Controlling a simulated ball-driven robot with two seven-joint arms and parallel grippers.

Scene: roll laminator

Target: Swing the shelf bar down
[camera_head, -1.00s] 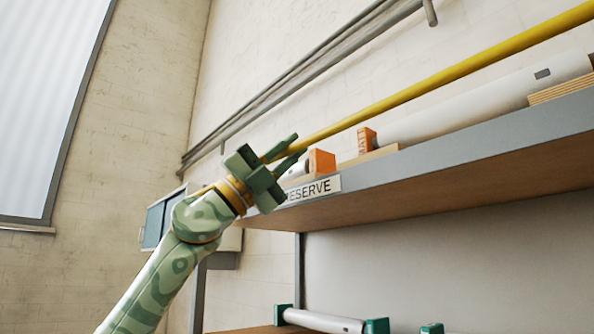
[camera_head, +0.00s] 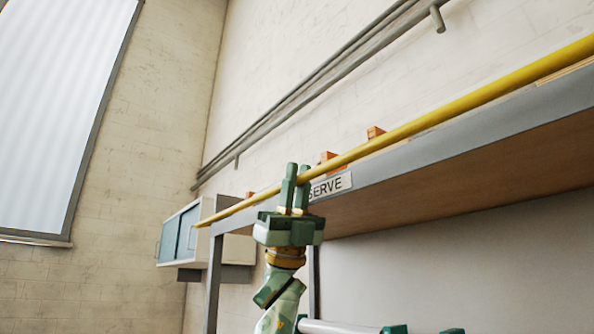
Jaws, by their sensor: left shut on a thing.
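The shelf bar (camera_head: 436,117) is a long yellow rod. It slopes from the upper right down to its free end at the left and runs along the front edge of the upper shelf (camera_head: 440,143). My left gripper (camera_head: 295,188) is below the bar with its green fingers pointing up. It is shut on the bar near the shelf's left end, and the fingers partly cover the bar there. The bar's right end is outside the view. My right gripper is not in view.
A RESERVE label (camera_head: 331,186), partly hidden by my gripper, is on the shelf edge. Orange blocks (camera_head: 375,132) stand behind the bar. A wall cabinet (camera_head: 182,236) is at the left. Grey pipes (camera_head: 300,95) run along the wall. A roll (camera_head: 338,327) lies below.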

